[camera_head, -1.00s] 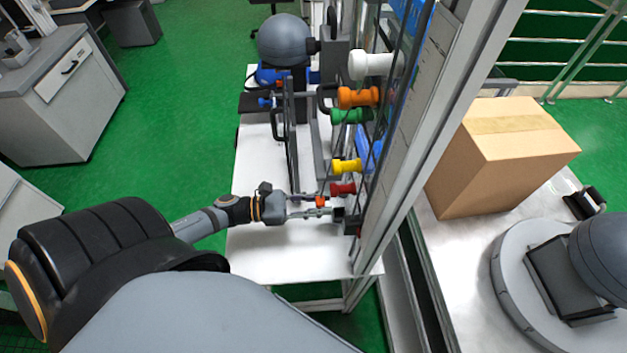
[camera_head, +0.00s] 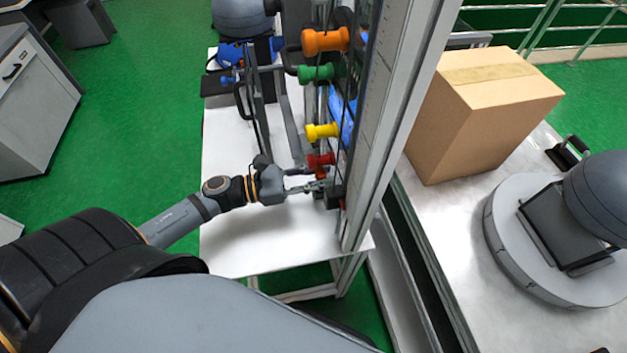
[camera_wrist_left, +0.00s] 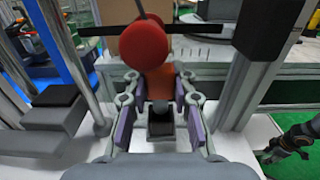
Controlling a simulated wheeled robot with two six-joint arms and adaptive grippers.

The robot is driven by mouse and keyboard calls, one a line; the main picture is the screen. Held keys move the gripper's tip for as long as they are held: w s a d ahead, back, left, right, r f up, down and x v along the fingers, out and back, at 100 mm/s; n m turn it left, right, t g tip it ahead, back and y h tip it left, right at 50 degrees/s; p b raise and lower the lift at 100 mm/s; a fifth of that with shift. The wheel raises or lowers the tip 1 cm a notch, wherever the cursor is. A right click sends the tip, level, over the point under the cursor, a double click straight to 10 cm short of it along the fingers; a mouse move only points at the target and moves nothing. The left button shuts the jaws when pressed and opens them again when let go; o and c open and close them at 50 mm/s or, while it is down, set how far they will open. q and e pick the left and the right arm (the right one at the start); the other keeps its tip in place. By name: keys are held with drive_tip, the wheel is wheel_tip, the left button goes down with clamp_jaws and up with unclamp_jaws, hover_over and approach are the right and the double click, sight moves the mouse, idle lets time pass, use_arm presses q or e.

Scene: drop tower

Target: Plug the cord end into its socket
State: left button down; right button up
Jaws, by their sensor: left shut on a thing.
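In the head view, my left gripper (camera_head: 318,186) reaches in from the left, above the white table at the tower's foot. In the left wrist view, its fingers (camera_wrist_left: 160,98) are closed around a small orange-red piece (camera_wrist_left: 159,84), apparently the cord end; the contact is partly hidden. A black block with a square opening (camera_wrist_left: 160,124) shows between the fingers. A dark block (camera_head: 334,196) at the fingertips, beside the tower post, may be the socket; I cannot tell whether the piece touches it. A dark jointed arm, probably mine with the right gripper (camera_wrist_left: 272,152), shows at lower right; its jaws are unclear.
Red (camera_head: 321,160), yellow (camera_head: 322,131), green (camera_head: 315,73) and orange (camera_head: 325,40) spool-shaped pieces line the tower post (camera_head: 385,125) close above the gripper. A cardboard box (camera_head: 482,115) stands on the right table. The white table's front (camera_head: 270,245) is clear.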

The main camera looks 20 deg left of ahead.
use_arm(q)
drive_tip(key=shift+f+b, duration=0.45)
drive_tip(key=shift+f, duration=0.3)
drive_tip(key=shift+f+b, duration=0.4)
drive_tip(key=shift+f, duration=0.15)
use_arm(e)
drive_tip(key=shift+w+f, duration=0.85)
drive_tip(key=shift+w, duration=0.15)
drive_tip(key=shift+s+r, duration=0.1)
drive_tip(key=shift+s, duration=0.2)
use_arm(q)
drive_tip(key=shift+f, duration=0.25)
use_arm(e)
drive_tip(key=shift+f, duration=0.25)
use_arm(q)
drive_tip(key=c, duration=1)
unclamp_jaws()
drive_tip(key=shift+r, duration=0.1)
drive_tip(key=shift+c, duration=0.2)
use_arm(e)
drive_tip(key=shift+w, duration=0.15)
drive_tip(key=shift+a, duration=0.1)
